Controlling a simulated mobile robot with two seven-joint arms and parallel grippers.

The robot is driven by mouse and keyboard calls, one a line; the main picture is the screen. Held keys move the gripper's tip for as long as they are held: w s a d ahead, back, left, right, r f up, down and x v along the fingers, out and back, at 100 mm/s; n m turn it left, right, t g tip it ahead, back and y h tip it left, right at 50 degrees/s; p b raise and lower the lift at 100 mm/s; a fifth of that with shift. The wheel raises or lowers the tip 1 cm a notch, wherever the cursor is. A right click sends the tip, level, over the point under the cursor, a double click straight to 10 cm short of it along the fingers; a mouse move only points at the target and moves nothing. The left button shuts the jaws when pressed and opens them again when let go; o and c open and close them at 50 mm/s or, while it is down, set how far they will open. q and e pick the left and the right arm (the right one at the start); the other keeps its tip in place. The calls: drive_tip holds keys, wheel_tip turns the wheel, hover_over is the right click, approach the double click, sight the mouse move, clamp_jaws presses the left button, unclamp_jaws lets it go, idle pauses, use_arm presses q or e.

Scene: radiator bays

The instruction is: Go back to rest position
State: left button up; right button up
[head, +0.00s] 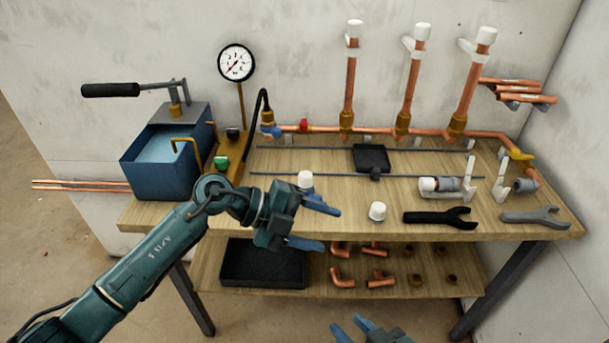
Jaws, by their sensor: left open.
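My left gripper (328,228) reaches in from the left over the front edge of the workbench (240,222). Its two blue fingers are apart with nothing between them. A white cap (377,211) stands on the bench to the right of the fingers, apart from them. Another white cap (305,180) shows just behind the gripper. My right gripper (349,328) shows only partly at the bottom edge, low in front of the bench. Its blue fingertips are apart, and I see nothing between them.
A blue water tank with a pump handle (160,165) stands at the left. A black wrench (440,217) and a grey wrench (535,217) lie at the right. Copper risers (410,90) stand at the back. The lower shelf holds a black tray (262,268) and copper elbows (342,277).

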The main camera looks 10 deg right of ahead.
use_arm(q)
wheel_tip(320, 180, up, 4)
drive_tip(key=s+n+t+h, duration=0.3)
drive_tip(key=n+t+h, duration=0.1)
drive_tip(key=n+h, duration=0.15)
drive_tip(key=w+a+f+n+t+y+p, duration=0.1)
drive_tip(key=a+f+n+t+y, duration=0.1)
drive_tip(key=a+n+t, duration=0.4)
drive_tip(key=w+a+f+n+t+y, duration=0.1)
drive_tip(key=a+n+t+y, duration=0.2)
drive_tip(key=n+t, duration=0.45)
drive_tip(key=s+a+f+n+g+y, duration=0.2)
drive_tip(key=s+a+f+n+y, duration=0.3)
drive_tip(key=s+a+f, duration=0.1)
drive_tip(key=s+a+f+n+g+y+p, duration=0.1)
drive_tip(key=s+a+f+n+g+y, duration=0.2)
drive_tip(key=f, duration=0.8)
drive_tip(key=s+a+n+y, duration=0.2)
drive_tip(key=s+a, duration=0.2)
drive_tip(key=s, duration=0.1)
drive_tip(key=shift+a+f, duration=0.15)
use_arm(e)
drive_tip(key=shift+n+g+h, duration=0.4)
drive_tip(key=shift+g+h, duration=0.1)
drive_tip(key=shift+h, duration=0.2)
drive_tip(key=f, duration=0.1)
drive_tip(key=d+f, duration=0.2)
drive_tip(key=shift+s+f, duration=0.3)
drive_tip(key=shift+s, duration=0.1)
